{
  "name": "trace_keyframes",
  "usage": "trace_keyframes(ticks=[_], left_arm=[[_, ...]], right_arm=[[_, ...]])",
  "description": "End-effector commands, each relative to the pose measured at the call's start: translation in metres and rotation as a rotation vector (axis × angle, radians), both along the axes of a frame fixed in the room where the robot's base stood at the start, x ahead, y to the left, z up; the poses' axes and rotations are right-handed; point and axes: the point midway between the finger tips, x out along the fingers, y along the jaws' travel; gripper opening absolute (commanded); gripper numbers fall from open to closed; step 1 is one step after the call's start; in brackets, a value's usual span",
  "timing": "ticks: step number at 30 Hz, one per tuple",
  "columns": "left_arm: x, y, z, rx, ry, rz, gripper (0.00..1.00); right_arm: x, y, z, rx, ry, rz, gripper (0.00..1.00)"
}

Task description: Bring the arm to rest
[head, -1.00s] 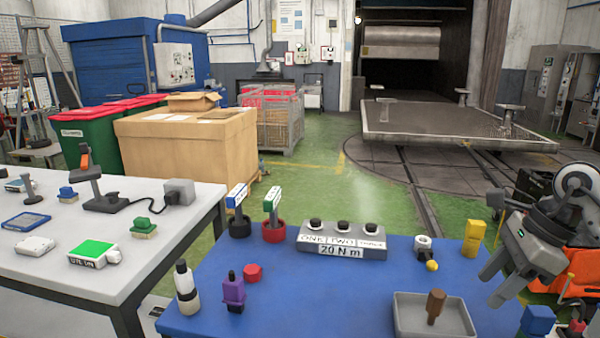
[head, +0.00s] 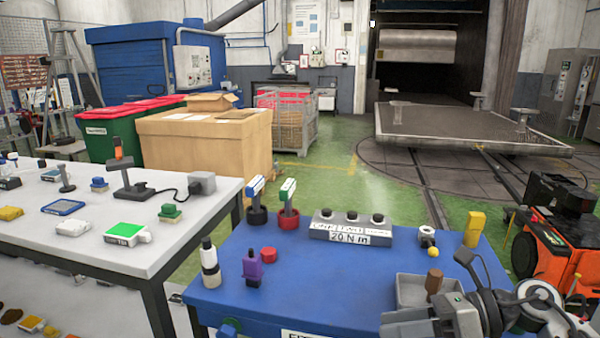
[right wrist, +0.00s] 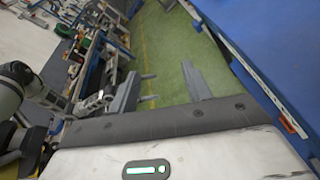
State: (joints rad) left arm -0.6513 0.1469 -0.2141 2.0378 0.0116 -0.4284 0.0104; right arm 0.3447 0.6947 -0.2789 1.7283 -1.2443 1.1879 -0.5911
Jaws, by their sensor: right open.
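My right gripper (head: 408,324) is low at the front right of the blue table in the head view, in front of the grey tray. In the right wrist view its two fingers (right wrist: 166,82) stand wide apart with nothing between them. Green floor shows beyond them, and the blue table's edge is to the right. My right arm's dark and grey links fill the lower right corner of the head view. My left gripper does not show in the head view.
The blue table (head: 330,262) holds a grey tray (head: 408,292) with a brown peg (head: 434,280), a button box (head: 350,228), a yellow block (head: 474,229) and bottles at left. A white table (head: 110,255) stands left. An orange machine (head: 552,250) stands right.

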Motion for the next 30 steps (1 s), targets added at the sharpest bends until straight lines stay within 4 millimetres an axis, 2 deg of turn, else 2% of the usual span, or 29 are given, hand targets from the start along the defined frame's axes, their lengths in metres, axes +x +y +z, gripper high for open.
trace_keyframes(ticks=[1, 3, 5, 7, 8, 10, 12, 15, 18, 22, 23, 30], left_arm=[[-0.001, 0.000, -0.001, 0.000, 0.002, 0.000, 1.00], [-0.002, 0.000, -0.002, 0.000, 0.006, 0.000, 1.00], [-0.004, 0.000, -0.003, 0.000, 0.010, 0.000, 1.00], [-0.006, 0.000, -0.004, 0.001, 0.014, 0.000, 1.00], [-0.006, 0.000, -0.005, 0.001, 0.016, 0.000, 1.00], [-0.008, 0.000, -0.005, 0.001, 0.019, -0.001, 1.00], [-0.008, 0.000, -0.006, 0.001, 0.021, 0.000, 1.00], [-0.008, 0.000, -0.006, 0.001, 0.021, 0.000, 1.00], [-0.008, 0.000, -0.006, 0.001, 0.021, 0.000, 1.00], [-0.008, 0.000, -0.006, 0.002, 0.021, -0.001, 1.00], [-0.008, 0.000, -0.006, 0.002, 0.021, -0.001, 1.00], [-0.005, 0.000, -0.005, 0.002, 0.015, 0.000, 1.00]], right_arm=[[-0.008, 0.021, -0.002, 0.174, 0.104, -0.063, 0.49], [-0.011, 0.037, 0.002, 0.447, 0.286, -0.192, 0.49], [-0.010, 0.039, -0.001, 0.681, 0.480, -0.329, 0.49], [-0.009, 0.029, -0.018, 0.937, 0.732, -0.508, 0.49], [-0.009, 0.024, -0.030, 1.040, 0.849, -0.590, 0.49], [-0.019, 0.009, -0.070, 1.263, 1.133, -0.797, 0.49], [-0.039, -0.003, -0.117, 1.446, 1.410, -1.002, 0.49], [-0.076, -0.007, -0.170, 1.607, 1.709, -1.236, 0.49], [-0.112, -0.003, -0.206, 1.698, 1.928, -1.408, 0.49], [-0.143, 0.003, -0.229, 1.749, 2.091, -1.543, 0.49], [-0.146, 0.004, -0.232, -1.738, -2.091, 1.543, 0.49], [-0.153, 0.005, -0.236, -1.702, -2.071, 1.533, 0.49]])
